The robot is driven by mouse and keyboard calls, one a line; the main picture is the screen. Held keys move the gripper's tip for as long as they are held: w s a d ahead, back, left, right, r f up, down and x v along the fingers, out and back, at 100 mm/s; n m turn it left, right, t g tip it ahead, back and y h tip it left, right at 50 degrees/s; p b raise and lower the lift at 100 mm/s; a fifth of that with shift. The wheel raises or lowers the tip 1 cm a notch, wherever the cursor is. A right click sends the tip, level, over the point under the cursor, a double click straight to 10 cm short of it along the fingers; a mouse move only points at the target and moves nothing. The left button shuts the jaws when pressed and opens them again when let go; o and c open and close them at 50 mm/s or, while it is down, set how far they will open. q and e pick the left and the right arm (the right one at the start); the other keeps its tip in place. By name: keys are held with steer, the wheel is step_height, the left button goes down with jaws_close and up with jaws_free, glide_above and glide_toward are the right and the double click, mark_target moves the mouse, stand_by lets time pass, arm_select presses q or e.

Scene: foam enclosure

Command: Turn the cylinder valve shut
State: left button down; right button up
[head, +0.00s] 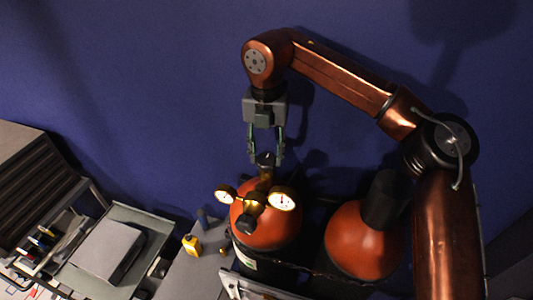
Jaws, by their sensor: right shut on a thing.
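The cylinder valve's dark handwheel (265,159) sits on top of an orange gas cylinder (263,228) with a brass regulator (255,198) and two round gauges. My right gripper (266,160) points down from above, its two fingers on either side of the handwheel and shut on it. The fingertips partly cover the handwheel, so its turn position cannot be told. My left gripper is not in the head view.
A second orange cylinder (358,244) with a dark cap (381,200) stands to the right. A yellow device (192,244) rests on a grey surface to the left. A cart with a grey box (107,249) is further left. The blue wall (150,100) behind is bare.

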mark_target(266, 158)
steer(key=shift+r, duration=0.1)
steer(key=o, duration=1.2)
steer(key=shift+c, duration=0.2)
step_height(266, 158, up, 12)
